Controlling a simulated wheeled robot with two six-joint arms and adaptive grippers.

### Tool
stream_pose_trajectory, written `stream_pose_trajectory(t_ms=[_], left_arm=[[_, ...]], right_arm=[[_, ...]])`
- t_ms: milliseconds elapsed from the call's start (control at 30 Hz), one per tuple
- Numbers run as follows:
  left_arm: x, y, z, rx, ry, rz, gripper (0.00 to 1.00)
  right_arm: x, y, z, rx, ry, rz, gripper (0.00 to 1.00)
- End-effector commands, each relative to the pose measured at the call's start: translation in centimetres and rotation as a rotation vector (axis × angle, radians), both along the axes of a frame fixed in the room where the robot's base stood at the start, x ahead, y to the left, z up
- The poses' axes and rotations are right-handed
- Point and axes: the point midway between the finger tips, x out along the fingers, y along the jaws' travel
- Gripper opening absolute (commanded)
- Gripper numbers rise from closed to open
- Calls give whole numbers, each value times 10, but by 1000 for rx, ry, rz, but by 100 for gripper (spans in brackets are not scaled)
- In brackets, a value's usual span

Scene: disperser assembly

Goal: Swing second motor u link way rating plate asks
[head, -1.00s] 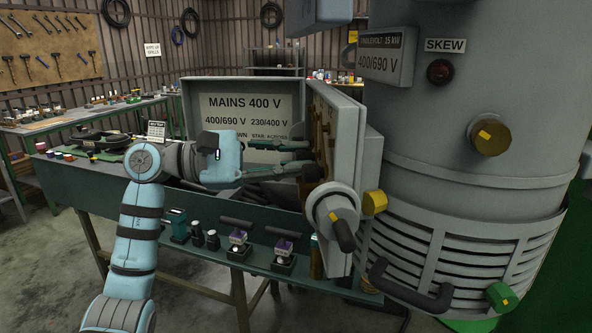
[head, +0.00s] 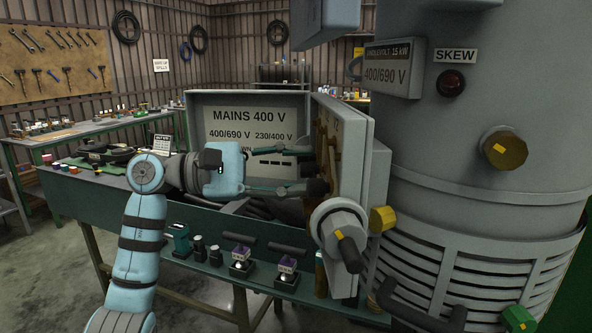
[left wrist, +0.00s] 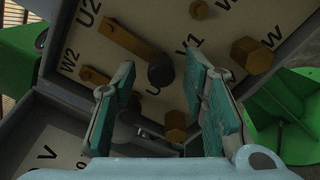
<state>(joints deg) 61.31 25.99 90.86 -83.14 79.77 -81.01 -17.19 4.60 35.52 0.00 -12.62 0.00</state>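The motor terminal board (left wrist: 150,20) carries letters including U2, W2, V1, U and W. A brass link bar (left wrist: 118,42) runs across it towards a dark round knob (left wrist: 161,71). Brass hex nuts (left wrist: 252,55) stand elsewhere on the board, one (left wrist: 175,122) low between the fingers. My left gripper (left wrist: 165,105) is open and empty in front of the board, with the knob beyond the gap. In the head view my left gripper (head: 303,170) reaches into the open terminal box (head: 345,130). The rating plate (head: 388,75) on the motor reads 400/690 V. My right gripper is not in view.
A sign (head: 250,128) behind reads MAINS 400 V, with 400/690 V and 230/400 V columns below. The large grey motor (head: 455,150) fills the right side. A green bench (head: 110,195) holds small parts (head: 240,262) below the arm.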

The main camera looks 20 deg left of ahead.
Motion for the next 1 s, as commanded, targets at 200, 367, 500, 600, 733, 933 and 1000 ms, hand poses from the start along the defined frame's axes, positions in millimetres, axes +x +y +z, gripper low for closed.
stream_pose_trajectory(t_ms=[200,367,500,600,733,933,1000], left_arm=[[-1,1,0,1,0,-1,40],[-9,25,-1,2,2,4,40],[-23,62,-1,3,4,6,40],[-32,86,-1,2,3,5,40],[-41,107,-1,1,2,2,40],[-44,113,-1,-1,0,-1,40],[-44,113,-1,-1,0,-1,40]], right_arm=[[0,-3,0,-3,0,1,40],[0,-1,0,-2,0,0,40],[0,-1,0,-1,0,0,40],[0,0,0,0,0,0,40],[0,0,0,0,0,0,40],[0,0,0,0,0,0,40],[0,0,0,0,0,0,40]])
